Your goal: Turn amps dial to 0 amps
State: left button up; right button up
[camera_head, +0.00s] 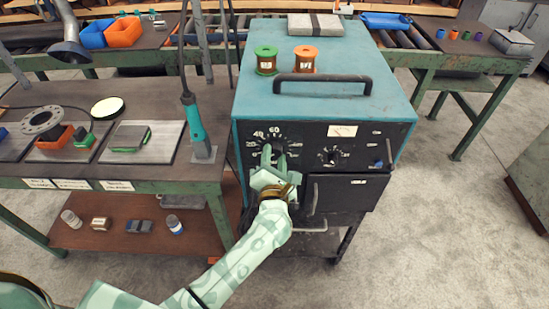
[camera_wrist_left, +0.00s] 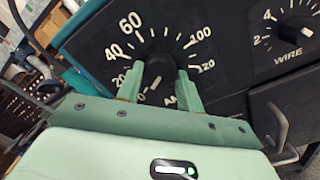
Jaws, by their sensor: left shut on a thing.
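The amps dial (camera_wrist_left: 160,70) is a black knob on the black front panel of the teal welding machine (camera_head: 325,70). White numbers from 20 to 120 show around it in the left wrist view. A white line on the knob slants toward the lower left, below the 20. My left gripper (camera_head: 273,157) is shut on the knob, one finger on each side, as the left wrist view (camera_wrist_left: 160,88) shows. In the head view the gripper covers most of the dial. My right gripper is not in view.
The wire dial (camera_head: 332,155) sits to the right on the same panel. Below it is a drawer with a handle (camera_head: 315,198). A green and an orange spool (camera_head: 305,60) stand on the machine. A workbench (camera_head: 205,172) stands close on the left.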

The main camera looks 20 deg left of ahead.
pick_arm(q)
jog(key=shift+f, duration=0.15)
jog(key=o, duration=1)
jog(key=shift+s, duration=0.1)
jog(key=v, duration=1.6)
